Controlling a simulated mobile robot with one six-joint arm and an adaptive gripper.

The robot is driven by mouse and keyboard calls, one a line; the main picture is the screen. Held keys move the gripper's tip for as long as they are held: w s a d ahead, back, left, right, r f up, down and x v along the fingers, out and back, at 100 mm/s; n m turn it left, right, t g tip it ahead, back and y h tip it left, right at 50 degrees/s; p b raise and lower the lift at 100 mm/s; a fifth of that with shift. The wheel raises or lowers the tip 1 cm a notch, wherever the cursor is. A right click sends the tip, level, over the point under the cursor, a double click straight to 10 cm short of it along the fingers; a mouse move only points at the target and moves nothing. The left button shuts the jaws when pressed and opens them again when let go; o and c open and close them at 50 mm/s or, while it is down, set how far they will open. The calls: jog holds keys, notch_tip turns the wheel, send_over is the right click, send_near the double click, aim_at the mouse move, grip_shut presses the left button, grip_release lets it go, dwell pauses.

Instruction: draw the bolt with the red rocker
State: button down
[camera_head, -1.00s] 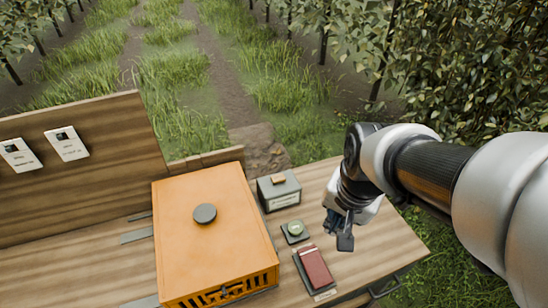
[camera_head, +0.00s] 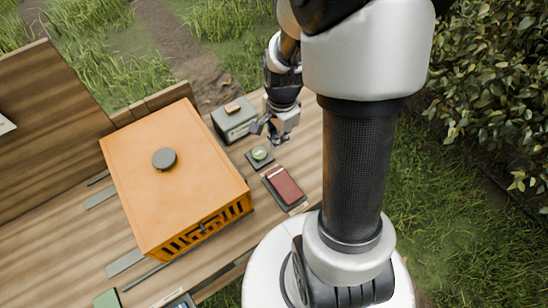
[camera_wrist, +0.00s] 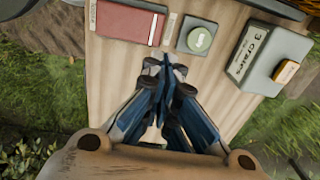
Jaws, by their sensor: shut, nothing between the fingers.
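The red rocker (camera_head: 284,184) lies on a dark base on the wooden bench, and it also shows at the top of the wrist view (camera_wrist: 126,22). My gripper (camera_head: 265,133) is above the bench, beside the green round button (camera_head: 260,153) and behind the rocker in the head view. In the wrist view its blue fingers (camera_wrist: 165,68) are together and empty, apart from the rocker and button. The orange box (camera_head: 168,190) stands left of the rocker, with slots in its front. A small dark part shows on that front; I cannot tell whether it is the bolt.
A grey box (camera_wrist: 262,58) labelled "3 crates" with an orange-brown piece on top stands close to my gripper. A round grey knob (camera_head: 164,158) sits on the orange box. A wooden board (camera_head: 45,100) rises at the left. Grass and leafy plants surround the bench.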

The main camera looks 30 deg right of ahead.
aim_at(284, 185)
jog(key=f+b, duration=0.1)
jog(key=f, duration=0.3)
jog(key=f+b, duration=0.2)
jog(key=f, duration=0.3)
jog(key=f+b, duration=0.2)
jog(key=f, duration=0.3)
jog(key=shift+w, duration=0.4)
jog(key=shift+w+a+g+p, duration=0.15)
jog(key=shift+g+p, duration=0.25)
jog(key=shift+p, duration=0.7)
jog(key=shift+w+f+p, duration=0.1)
jog(key=shift+f+p, duration=0.15)
jog(key=shift+p, duration=0.05)
jog(key=shift+w+f+b, duration=0.25)
jog(key=shift+f+b, duration=0.6)
jog(key=shift+f, duration=0.1)
jog(key=shift+r, duration=0.1)
